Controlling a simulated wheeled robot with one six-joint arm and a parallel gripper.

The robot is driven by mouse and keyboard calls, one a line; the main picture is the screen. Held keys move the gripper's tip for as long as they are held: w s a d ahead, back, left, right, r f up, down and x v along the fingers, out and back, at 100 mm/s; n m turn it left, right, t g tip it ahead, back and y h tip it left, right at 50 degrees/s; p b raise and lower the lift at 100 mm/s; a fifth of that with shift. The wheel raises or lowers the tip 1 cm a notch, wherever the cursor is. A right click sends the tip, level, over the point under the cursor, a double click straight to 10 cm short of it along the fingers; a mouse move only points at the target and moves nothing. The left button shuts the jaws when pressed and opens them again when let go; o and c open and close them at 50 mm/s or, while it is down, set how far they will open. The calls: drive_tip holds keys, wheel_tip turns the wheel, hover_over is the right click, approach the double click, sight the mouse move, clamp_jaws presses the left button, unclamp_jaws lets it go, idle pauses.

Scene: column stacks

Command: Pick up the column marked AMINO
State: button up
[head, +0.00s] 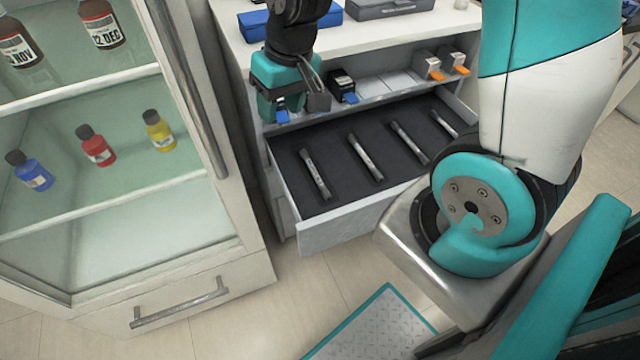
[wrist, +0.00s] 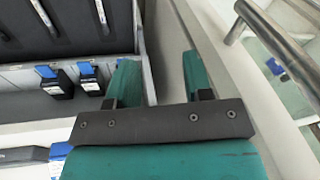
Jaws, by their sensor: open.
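Several slim metal columns lie apart in the dark lining of an open drawer: a leftmost one (head: 315,174), a second (head: 365,157), a third (head: 409,142) and a rightmost one (head: 444,124), partly hidden by my arm. Their labels are too small to read, so I cannot tell which is marked AMINO. Two columns show at the top left of the wrist view, one (wrist: 46,17) and another (wrist: 102,15). My gripper (head: 278,104) is above the drawer's back left corner, clear of the columns. In the wrist view its teal fingers (wrist: 156,75) are apart with nothing between them.
Black blocks with blue tabs (head: 342,87) and white blocks with orange tabs (head: 432,65) stand on the shelf behind the drawer (head: 340,222). A glass-fronted cabinet (head: 205,265) with bottles stands close on the left. Blue and grey cases (head: 392,8) lie on the counter.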

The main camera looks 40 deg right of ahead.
drive_tip(key=w+d+f+m+h+b, duration=0.1)
drive_tip(key=w+d+f+m+b, duration=0.1)
drive_tip(key=d+f, duration=0.45)
drive_tip(key=w+d+f+m+h+b, duration=0.15)
drive_tip(key=d+f, duration=0.25)
drive_tip(key=f, duration=0.5)
drive_tip(key=b, duration=0.2)
hover_over(315, 172)
drive_tip(key=s, duration=0.1)
drive_tip(key=f, duration=1)
drive_tip(key=shift+s+a+f, duration=0.1)
drive_tip(key=shift+a+f, duration=0.2)
drive_tip(key=shift+f, duration=0.1)
drive_tip(key=shift+w+d+f, duration=0.1)
drive_tip(key=shift+w+f, duration=0.1)
drive_tip(key=shift+f, duration=0.8)
drive_tip(key=shift+w+d+f, duration=0.1)
drive_tip(key=shift+w+f, duration=0.05)
drive_tip(key=shift+f, duration=0.9)
drive_tip(key=shift+w+d+f, duration=0.1)
drive_tip(key=shift+w+f, duration=0.1)
drive_tip(key=shift+f, duration=0.8)
drive_tip(key=shift+c, duration=0.4)
clamp_jaws()
